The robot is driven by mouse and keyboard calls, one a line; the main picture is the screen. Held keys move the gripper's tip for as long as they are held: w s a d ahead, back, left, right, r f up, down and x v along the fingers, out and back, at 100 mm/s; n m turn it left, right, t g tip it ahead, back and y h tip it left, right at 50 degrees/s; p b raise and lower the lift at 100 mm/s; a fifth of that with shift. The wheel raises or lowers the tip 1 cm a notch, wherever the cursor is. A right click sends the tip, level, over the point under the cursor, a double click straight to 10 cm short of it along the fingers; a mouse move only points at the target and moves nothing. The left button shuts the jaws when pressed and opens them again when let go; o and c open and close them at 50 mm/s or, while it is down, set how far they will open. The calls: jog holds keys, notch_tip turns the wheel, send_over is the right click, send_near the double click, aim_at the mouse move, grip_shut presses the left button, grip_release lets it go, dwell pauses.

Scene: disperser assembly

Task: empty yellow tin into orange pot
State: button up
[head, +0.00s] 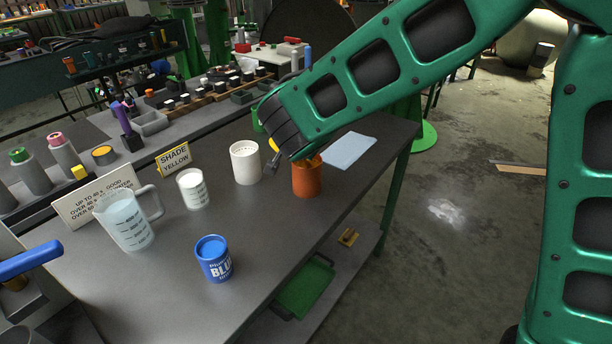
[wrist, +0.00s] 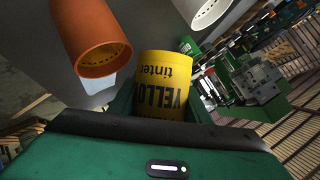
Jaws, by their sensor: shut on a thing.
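The orange pot (head: 307,180) stands upright on the grey bench, with its rim partly behind my gripper in the head view. In the wrist view the orange pot (wrist: 88,30) shows its open mouth, and the inside looks orange. My gripper (head: 277,157) is just above and left of the pot in the head view. It is shut on the yellow tin (wrist: 166,82), whose label reads upside down in the wrist view. In the head view the tin is mostly hidden, with a bit of yellow beside the gripper. I cannot see the tin's contents or any pouring.
A white perforated cup (head: 245,164) stands left of the pot. A blue tin (head: 213,259), a clear jug (head: 128,219), a white measuring cup (head: 193,189) and a "SHADE YELLOW" sign (head: 174,159) are further left. A pale blue cloth (head: 349,150) lies right of the pot.

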jog(key=shift+w+d+n+t+h+b, duration=0.1)
jog(key=shift+d+n+t+h+b, duration=0.15)
jog(key=shift+n+h+b, duration=0.45)
jog(key=shift+d+n+t+h+b, duration=0.15)
jog(key=shift+d+n+h+b, duration=0.15)
jog(key=shift+n+h+b, duration=0.45)
jog(key=shift+w+d+n+t+h+b, duration=0.1)
jog(key=shift+d+n+t+h+b, duration=0.2)
jog(key=shift+n+h, duration=0.6)
jog(key=shift+s, duration=0.1)
